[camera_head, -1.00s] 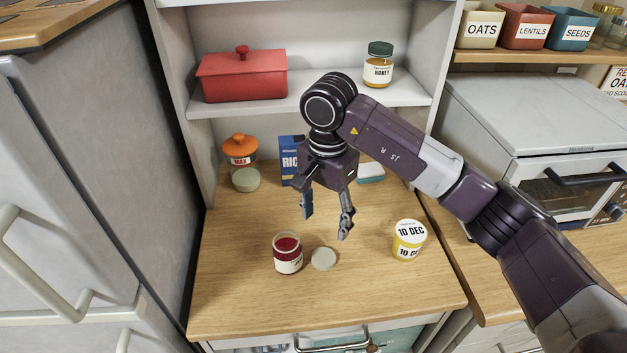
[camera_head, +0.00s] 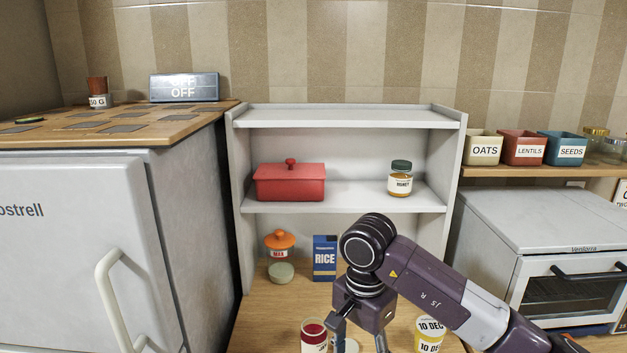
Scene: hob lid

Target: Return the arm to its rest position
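My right arm comes in from the lower right, over the wooden counter. Its gripper (camera_head: 360,340) hangs down with its fingers apart and nothing seen between them; the fingertips run to the bottom edge of the picture. Below and beside it, a jar with red contents (camera_head: 313,333) and a pale round lid (camera_head: 346,346) stand at the bottom edge, partly cut off. A yellow tub marked 10 DEC (camera_head: 430,331) stands to the right of the gripper, partly cut off. My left gripper is not in view.
A shelf unit (camera_head: 350,117) holds a red lidded dish (camera_head: 290,184) and a honey jar (camera_head: 400,180). Below stand an orange-lidded jar (camera_head: 279,243) and a blue rice box (camera_head: 325,258). A fridge (camera_head: 75,240) is left; an oven (camera_head: 545,225) is right.

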